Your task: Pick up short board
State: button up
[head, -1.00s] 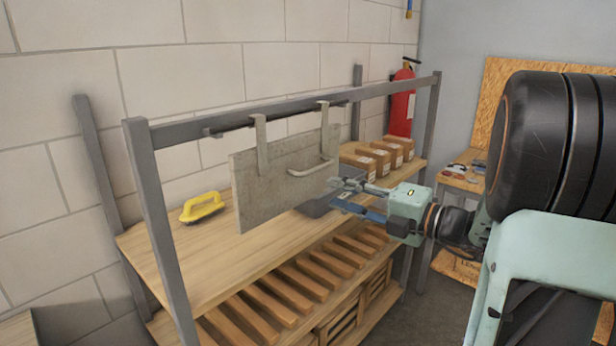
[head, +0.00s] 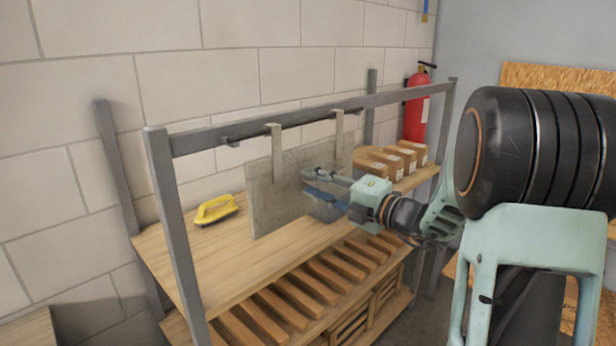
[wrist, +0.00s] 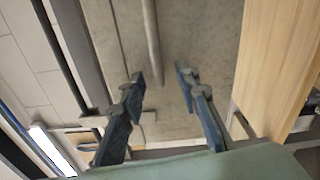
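The short board is a grey flat panel (head: 266,205) hanging upright from the rail by two light hooks (head: 276,150). My gripper (head: 308,183) is in front of the board's face, near its middle. In the wrist view the board (wrist: 205,40) fills the middle, with its bar handle (wrist: 153,40) running down from the top. My gripper's two fingers (wrist: 160,80) are spread apart, with the handle's line between them and nothing clearly held. In the head view the gripper hides the handle. Whether the fingers touch the board cannot be told.
The board hangs above a wooden workbench (head: 215,262) with grey posts and a top rail (head: 310,118). Several cardboard boxes (head: 395,165) stand right. A red fire extinguisher (head: 416,105) is behind. A slatted shelf (head: 300,290) is below.

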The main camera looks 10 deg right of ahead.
grip_shut()
dwell(0.4)
jog(key=shift+r, duration=0.15)
